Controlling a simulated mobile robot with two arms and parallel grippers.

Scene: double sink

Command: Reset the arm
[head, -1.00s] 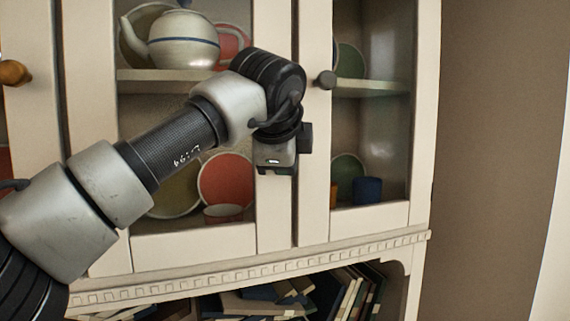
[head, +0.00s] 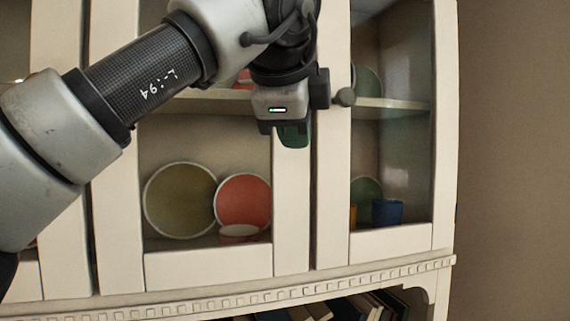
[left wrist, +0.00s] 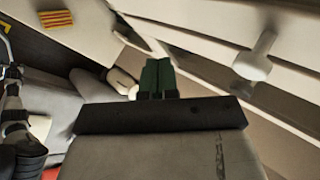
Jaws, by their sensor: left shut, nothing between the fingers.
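My left arm comes in from the left in the head view, in front of a cream cabinet (head: 130,215) with glass doors. My right gripper is not in view.
Behind the glass stand an olive plate (head: 180,200), a red plate (head: 243,200) and a blue cup (head: 387,212). Books (head: 375,306) lie in the open shelf below. A bare brown wall (head: 515,160) is on the right.

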